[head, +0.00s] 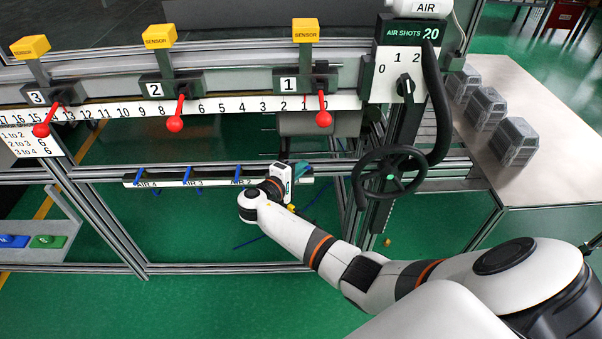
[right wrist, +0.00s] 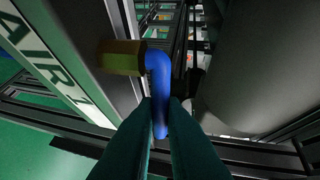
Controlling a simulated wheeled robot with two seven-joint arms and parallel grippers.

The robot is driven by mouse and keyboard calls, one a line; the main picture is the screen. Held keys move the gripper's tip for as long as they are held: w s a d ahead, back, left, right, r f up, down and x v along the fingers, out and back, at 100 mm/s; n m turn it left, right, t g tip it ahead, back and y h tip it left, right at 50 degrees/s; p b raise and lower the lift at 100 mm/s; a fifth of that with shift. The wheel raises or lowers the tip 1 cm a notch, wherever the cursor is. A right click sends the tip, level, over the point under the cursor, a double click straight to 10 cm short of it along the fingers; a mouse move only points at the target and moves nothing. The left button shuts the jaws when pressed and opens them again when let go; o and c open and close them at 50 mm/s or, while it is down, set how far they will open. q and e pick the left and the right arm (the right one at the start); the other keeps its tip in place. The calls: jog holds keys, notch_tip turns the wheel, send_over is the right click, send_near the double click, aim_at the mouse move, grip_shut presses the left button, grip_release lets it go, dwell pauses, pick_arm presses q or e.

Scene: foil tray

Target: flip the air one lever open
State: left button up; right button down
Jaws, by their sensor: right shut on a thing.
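The air one lever (right wrist: 158,75) is a blue bent handle on a brass valve body (right wrist: 121,57), beside a rail with a white AIR 1 label (right wrist: 45,60). In the right wrist view it hangs down from the brass body, and the dark fingers of my right gripper (right wrist: 161,106) are shut around its lower part. In the head view my right gripper (head: 300,169) is at the right end of the labelled air rail (head: 215,181); its hand hides the lever and label there. My left gripper is not in view.
Other blue levers stand on the rail at AIR 4 (head: 139,176), AIR 3 (head: 187,174) and AIR 2 (head: 236,172). A black handwheel (head: 390,178) stands close to the right. Red-knobbed levers (head: 323,118) hang above. A grey cylinder (head: 305,123) is behind the rail.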

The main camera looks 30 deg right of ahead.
jog(key=shift+s+a+f+m+g+h+b, duration=0.15)
jog(key=shift+a+m+g+b, duration=0.2)
jog(key=shift+m+g+b, duration=0.95)
jog(key=shift+w+a+r+m+g+h+b, duration=0.1)
jog(key=shift+a+m+g+b, duration=0.2)
jog(key=shift+m+g+b, duration=0.9)
jog(key=shift+s+a+f+m+g+h+b, duration=0.15)
jog(key=shift+a+m+g+b, duration=0.35)
jog(key=shift+g+b, duration=1.4)
jog(key=shift+w+d+r, duration=0.1)
jog(key=shift+d+r, duration=0.05)
jog(key=c, duration=1.8)
grip_release()
jog(key=b+v, duration=0.2)
jog(key=v, duration=1)
